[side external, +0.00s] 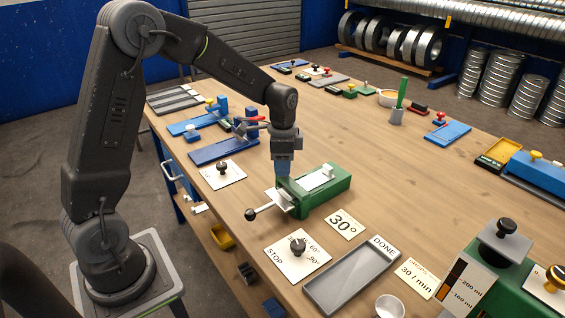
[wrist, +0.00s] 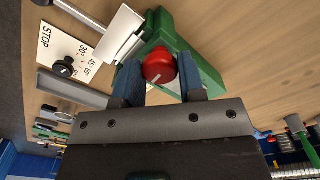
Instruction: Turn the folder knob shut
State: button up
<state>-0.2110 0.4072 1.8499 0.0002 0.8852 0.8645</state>
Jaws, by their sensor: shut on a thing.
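The folder is a green block (side external: 335,187) on the wooden table, with a pale plate (side external: 281,201) at its near end. A rod with a black ball (side external: 250,214) sticks out to the left of that plate. My gripper (side external: 284,180) points down over the folder's left end. In the wrist view the red folder knob (wrist: 157,62), round with a pale line on it, sits between the two blue fingers of my gripper (wrist: 160,70), which is shut on it. The green block (wrist: 208,75) shows behind it. The knob is hidden in the side view.
A STOP dial card (side external: 285,262) with a black knob and a "30°" card (side external: 344,223) lie in front of the folder. A grey DONE tray (side external: 350,283) is at front right. Blue fixtures (side external: 222,150) stand behind left. Bare table lies right of the folder.

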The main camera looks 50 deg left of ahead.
jog(key=shift+m, duration=0.6)
jog(key=o, duration=0.9)
notch_tip(320, 180, up, 14)
jog(key=shift+f, duration=0.1)
dwell(0.4)
